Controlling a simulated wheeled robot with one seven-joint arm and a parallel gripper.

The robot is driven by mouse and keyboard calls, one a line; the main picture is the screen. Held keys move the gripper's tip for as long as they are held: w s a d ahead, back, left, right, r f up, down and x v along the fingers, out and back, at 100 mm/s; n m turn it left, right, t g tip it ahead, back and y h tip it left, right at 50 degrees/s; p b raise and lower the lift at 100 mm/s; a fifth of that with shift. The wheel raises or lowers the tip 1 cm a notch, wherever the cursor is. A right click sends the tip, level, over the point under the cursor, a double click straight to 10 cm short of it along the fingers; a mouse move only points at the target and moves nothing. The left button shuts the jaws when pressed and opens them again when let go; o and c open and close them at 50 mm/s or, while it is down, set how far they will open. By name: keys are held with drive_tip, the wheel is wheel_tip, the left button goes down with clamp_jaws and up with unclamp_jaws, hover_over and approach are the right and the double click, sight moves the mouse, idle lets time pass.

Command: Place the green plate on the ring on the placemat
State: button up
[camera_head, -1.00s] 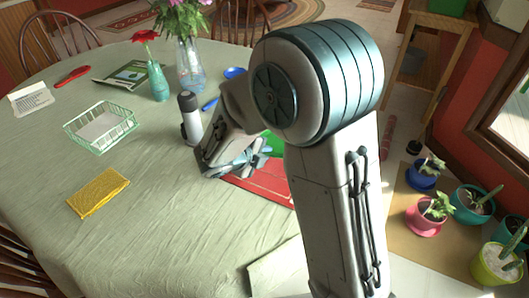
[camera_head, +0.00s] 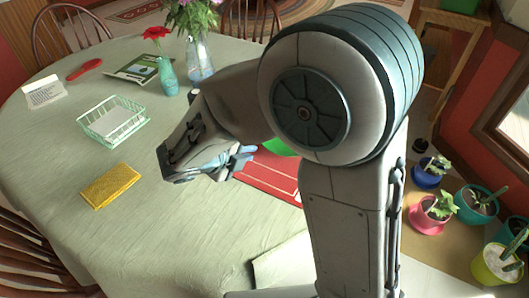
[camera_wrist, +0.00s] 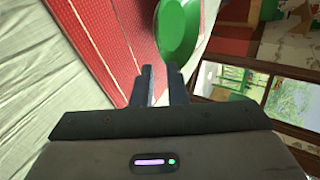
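The green plate (camera_head: 281,147) is partly hidden behind my arm in the head view, at the far part of the red placemat (camera_head: 268,176). In the wrist view the green plate (camera_wrist: 179,28) is just beyond my fingertips, over the edge of the red placemat (camera_wrist: 118,40). My gripper (camera_head: 244,160) is above the table near the placemat's left side. In the wrist view my gripper (camera_wrist: 160,72) has its two fingers a little apart, with nothing seen between them. I cannot make out a ring on the visible part of the placemat.
A yellow folded cloth (camera_head: 110,186) and a green wire basket (camera_head: 113,122) are on the table's left. A teal vase (camera_head: 168,77) and a glass vase (camera_head: 199,60) stand at the back. The front middle tablecloth is clear. Potted plants (camera_head: 436,208) stand at right.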

drive_tip(key=s+d+r+n+g+y, duration=0.1)
drive_tip(key=s+d+n+y, duration=0.3)
drive_tip(key=n, duration=0.9)
drive_tip(key=s+d+r+n+g+y, duration=0.2)
drive_tip(key=s+d+n+g+y, duration=0.2)
drive_tip(key=s+d+n, duration=0.6)
drive_tip(key=n, duration=0.4)
drive_tip(key=shift+s+d+g, duration=0.25)
drive_tip(key=shift+d+g, duration=0.05)
drive_tip(key=shift+d, duration=0.05)
